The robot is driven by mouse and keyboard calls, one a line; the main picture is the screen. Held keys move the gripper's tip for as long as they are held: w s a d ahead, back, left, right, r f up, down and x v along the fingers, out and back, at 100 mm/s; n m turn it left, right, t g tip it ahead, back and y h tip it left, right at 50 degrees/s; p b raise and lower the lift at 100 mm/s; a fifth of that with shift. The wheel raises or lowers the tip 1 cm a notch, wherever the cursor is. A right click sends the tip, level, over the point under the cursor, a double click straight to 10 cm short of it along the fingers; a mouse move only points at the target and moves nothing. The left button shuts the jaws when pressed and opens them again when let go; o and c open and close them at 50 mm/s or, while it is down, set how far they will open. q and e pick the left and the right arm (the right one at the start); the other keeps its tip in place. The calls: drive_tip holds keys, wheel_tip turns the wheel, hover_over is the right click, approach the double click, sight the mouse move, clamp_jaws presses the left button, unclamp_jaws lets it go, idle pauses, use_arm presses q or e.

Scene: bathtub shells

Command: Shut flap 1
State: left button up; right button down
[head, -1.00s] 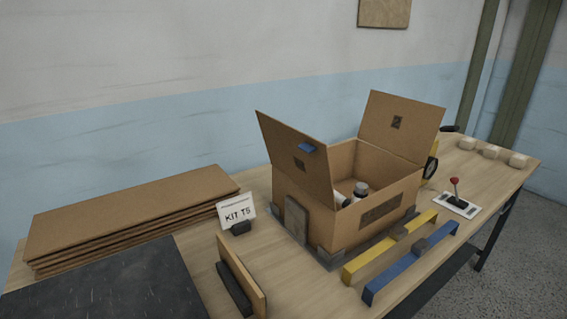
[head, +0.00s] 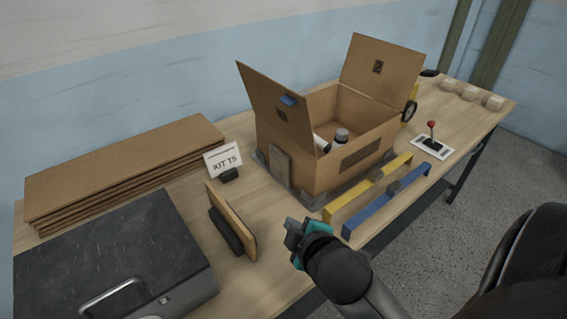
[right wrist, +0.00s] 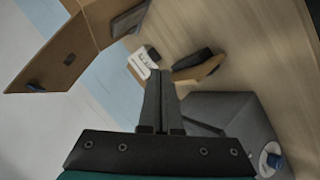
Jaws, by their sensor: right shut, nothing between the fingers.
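An open cardboard box (head: 315,165) stands on the bench with two flaps raised. The left flap (head: 268,100) leans up and outward and carries a blue tab and a dark mark that I cannot read; it also shows in the right wrist view (right wrist: 48,62). The back right flap (head: 378,72) stands up with a dark mark. I take the left one as flap 1, though its number is not legible. My right gripper (head: 292,232) is shut and empty, in front of the box and below the left flap, apart from both. My left gripper is not in view.
Bottles (head: 341,138) lie inside the box. Yellow (head: 370,188) and blue (head: 390,203) bars lie in front. A KIT T5 sign (head: 223,160), an upright wooden board (head: 230,218), a dark case (head: 120,260) and stacked cardboard (head: 125,165) occupy the left. A red-knobbed lever (head: 432,135) stands right.

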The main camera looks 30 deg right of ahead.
drive_tip(key=w+d+r+n+t, duration=0.25)
drive_tip(key=r+n+t, duration=0.2)
drive_tip(key=r, duration=0.25)
drive_tip(key=w+d+r+n+t, duration=0.1)
drive_tip(key=w+r+n+t, duration=0.25)
drive_tip(key=r+n, duration=0.3)
drive_tip(key=w+d+r+p, duration=0.1)
drive_tip(key=w+d, duration=0.4)
drive_tip(key=w, duration=0.5)
drive_tip(key=shift+w+r+m+p, duration=0.15)
drive_tip(key=shift+r+m+p, duration=0.1)
drive_tip(key=shift+m+p, duration=0.05)
drive_tip(key=shift+d, duration=0.1)
drive_tip(key=shift+g, duration=0.3)
